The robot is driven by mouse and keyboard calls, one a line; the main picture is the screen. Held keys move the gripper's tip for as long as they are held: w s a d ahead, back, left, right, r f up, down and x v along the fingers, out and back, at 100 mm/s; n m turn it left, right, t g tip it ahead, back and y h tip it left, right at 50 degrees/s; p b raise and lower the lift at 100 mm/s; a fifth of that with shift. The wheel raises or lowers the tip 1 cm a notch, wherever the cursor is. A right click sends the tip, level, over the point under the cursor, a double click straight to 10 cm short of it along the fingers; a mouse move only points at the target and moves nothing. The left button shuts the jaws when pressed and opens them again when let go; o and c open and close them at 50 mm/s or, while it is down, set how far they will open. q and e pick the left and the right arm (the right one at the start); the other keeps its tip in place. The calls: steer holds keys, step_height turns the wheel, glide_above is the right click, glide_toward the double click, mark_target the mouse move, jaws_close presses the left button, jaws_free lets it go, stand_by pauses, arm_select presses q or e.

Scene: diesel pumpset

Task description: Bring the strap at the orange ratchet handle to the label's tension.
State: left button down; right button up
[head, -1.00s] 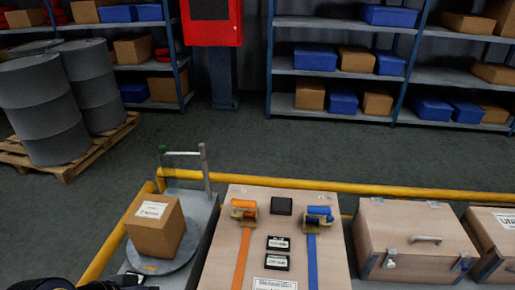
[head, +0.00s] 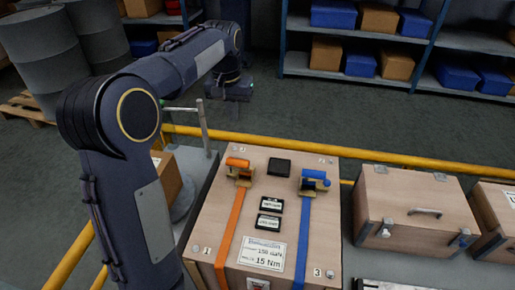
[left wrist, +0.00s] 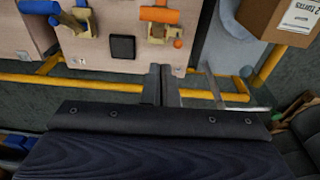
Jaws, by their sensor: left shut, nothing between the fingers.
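A wooden crate (head: 208,226) carries an orange strap (head: 229,232) and a blue strap (head: 304,240). The orange ratchet handle (head: 237,163) sits at the far left of its lid; it also shows in the left wrist view (left wrist: 160,15). The blue ratchet handle (head: 315,175) is to its right. A white label (head: 263,253) with "15 Nm" lies between the straps. Two small dark displays (head: 271,204) sit above it, their readings too small to tell. My left gripper (head: 234,100) is shut and empty, beyond the crate's far edge and apart from the orange handle. My right gripper is out of view.
A yellow rail (head: 400,155) runs behind the crate. A cardboard box (head: 168,178) and a metal post stand left of it, partly behind my left arm. Another wooden case (head: 412,205) stands to the right. A black square (head: 279,167) lies between the ratchets.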

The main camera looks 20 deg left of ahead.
arm_select(q)
steer(key=shift+w+d+f, duration=0.1)
steer(key=shift+w+d, duration=0.15)
steer(key=shift+w, duration=0.4)
steer(key=shift+f, duration=0.1)
steer(key=b, duration=0.1)
glide_above(242, 166)
steer(key=w+a, duration=0.3)
steer(key=f, duration=1.2)
steer(key=shift+s+d, duration=0.15)
steer(key=shift+d, duration=0.1)
steer(key=shift+s+d+f, duration=0.1)
steer(key=shift+s+f, duration=0.25)
steer(key=shift+f, duration=0.1)
